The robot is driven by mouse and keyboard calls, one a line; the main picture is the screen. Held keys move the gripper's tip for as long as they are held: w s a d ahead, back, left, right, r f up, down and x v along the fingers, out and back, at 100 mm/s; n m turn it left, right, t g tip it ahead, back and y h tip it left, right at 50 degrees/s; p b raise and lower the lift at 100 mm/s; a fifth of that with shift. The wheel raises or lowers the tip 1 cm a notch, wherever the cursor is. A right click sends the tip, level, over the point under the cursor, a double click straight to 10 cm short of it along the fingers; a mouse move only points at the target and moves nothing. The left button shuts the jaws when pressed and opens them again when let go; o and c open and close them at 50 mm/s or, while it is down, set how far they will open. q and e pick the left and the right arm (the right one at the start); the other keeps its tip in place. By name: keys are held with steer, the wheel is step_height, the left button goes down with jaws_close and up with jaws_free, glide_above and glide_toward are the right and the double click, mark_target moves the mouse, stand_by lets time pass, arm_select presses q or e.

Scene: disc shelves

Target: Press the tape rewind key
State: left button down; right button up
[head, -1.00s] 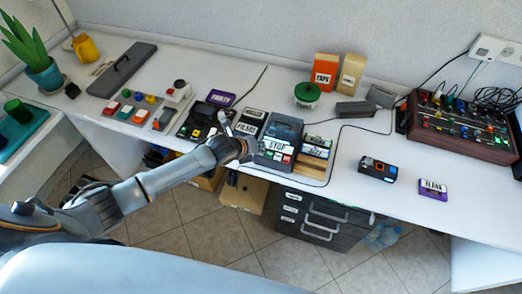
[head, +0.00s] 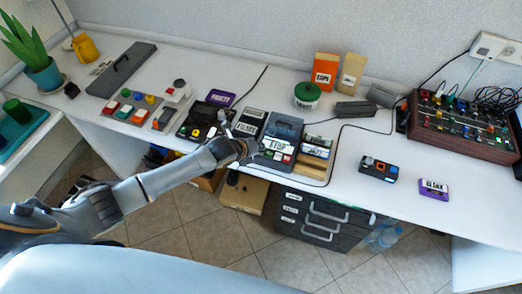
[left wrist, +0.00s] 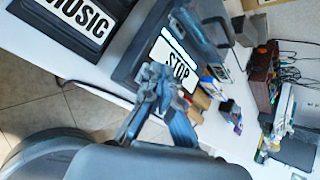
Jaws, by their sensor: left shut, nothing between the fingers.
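A dark grey tape deck (head: 286,127) stands on the white desk, with a white label reading STOP and small coloured keys along its front. It also shows in the left wrist view (left wrist: 128,68). I cannot tell which key is rewind; the key markings are too small. My left gripper (head: 247,150) is shut and empty at the deck's left front side, close to the keys. In the left wrist view its fingers (left wrist: 160,98) lie in front of the STOP label's lower edge and hide part of the deck front. Whether they touch it I cannot tell. My right gripper is out of view.
Labelled cassette cases (head: 250,122) stand left of the deck, and more cases (head: 316,147) stand right of it. The right front desk is mostly clear.

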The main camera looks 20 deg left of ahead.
arm_select(q)
steer(key=shift+f, duration=0.3)
steer(key=shift+r, duration=0.15)
stand_by(0.3)
steer(key=shift+r+p, duration=0.75)
step_height(320, 180, up, 5)
steer(key=p, duration=0.5)
stand_by(0.6)
